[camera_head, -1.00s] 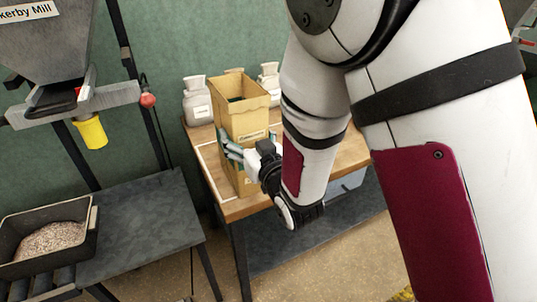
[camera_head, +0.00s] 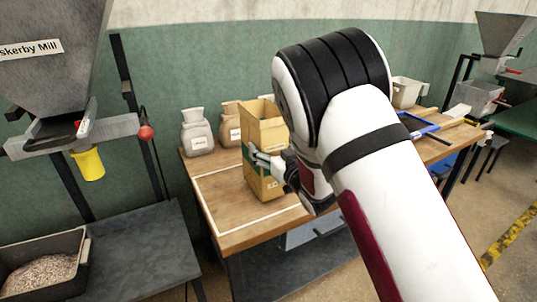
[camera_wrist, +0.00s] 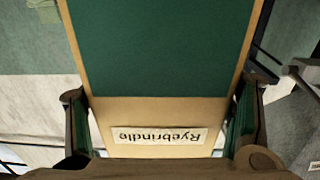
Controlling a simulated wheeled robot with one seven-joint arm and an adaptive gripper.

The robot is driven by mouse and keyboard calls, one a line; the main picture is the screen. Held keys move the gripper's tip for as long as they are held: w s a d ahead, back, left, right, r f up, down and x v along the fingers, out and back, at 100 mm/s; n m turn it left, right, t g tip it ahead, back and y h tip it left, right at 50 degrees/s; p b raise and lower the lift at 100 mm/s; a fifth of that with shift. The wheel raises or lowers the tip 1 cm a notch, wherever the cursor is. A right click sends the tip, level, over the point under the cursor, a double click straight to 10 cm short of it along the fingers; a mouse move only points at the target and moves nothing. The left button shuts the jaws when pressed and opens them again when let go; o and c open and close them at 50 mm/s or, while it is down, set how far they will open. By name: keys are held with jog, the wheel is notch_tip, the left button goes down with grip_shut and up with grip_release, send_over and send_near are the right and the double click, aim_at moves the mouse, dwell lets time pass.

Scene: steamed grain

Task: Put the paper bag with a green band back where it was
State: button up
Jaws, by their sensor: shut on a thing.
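The tan paper bag with a green band (camera_head: 264,130) is upright, open at the top, over the wooden table. My gripper (camera_head: 266,163) is shut on its lower half, one finger on each side. In the wrist view the bag's dark green band (camera_wrist: 165,45) fills the upper middle, and a label reading "Ryebrindle" (camera_wrist: 160,136) shows upside down below it. The bag's base appears at or just above the tabletop, inside a white outlined area (camera_head: 224,235); I cannot tell whether it touches. My arm hides the table to the right of it.
A grey-white sack (camera_head: 197,135) and a brown sack (camera_head: 229,130) stand at the table's back, left of and behind the bag. A blue-edged tray (camera_head: 418,127) and a pale bin (camera_head: 406,92) are at the right. A dark bench (camera_head: 140,245) with a grain tray (camera_head: 45,262) is at left.

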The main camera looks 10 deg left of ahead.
jog(key=shift+f, duration=0.95)
jog(key=shift+f, duration=0.2)
jog(key=o, duration=1.9)
jog(key=shift+o, duration=0.2)
jog(key=shift+r, duration=0.15)
jog(key=shift+s+d, duration=0.15)
jog(key=shift+s, duration=0.15)
jog(key=v, duration=1.1)
jog(key=shift+s, duration=0.2)
jog(key=shift+d, duration=0.1)
